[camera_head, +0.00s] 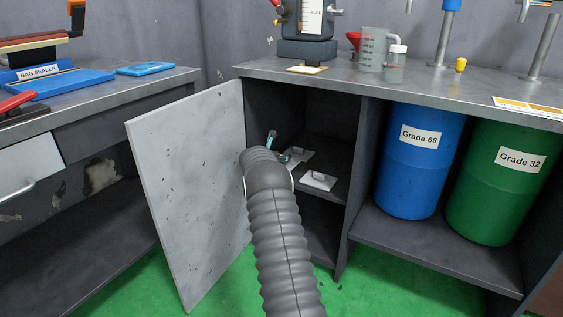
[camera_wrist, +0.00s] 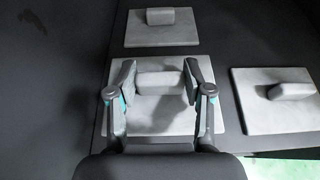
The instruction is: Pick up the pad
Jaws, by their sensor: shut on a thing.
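Three pale square pads, each with a small block-like grip on top, show in the wrist view. My gripper (camera_wrist: 159,82) is shut on the grip of the middle pad (camera_wrist: 150,119), one finger on each side. I cannot tell whether that pad is off the shelf. A second pad (camera_wrist: 162,35) lies just beyond it and a third pad (camera_wrist: 256,118) lies to the right. In the head view my gripper (camera_head: 279,151) is inside the open cabinet, partly hidden by my arm. Two pads show beside it, one further back (camera_head: 300,155) and one nearer on the right (camera_head: 318,180).
The cabinet door (camera_head: 190,190) stands open left of my arm. The cabinet's right wall (camera_head: 349,150) is close to the right-hand pad. A blue drum (camera_head: 418,175) and a green drum (camera_head: 505,190) stand in the bay to the right. The worktop (camera_head: 430,88) spans above.

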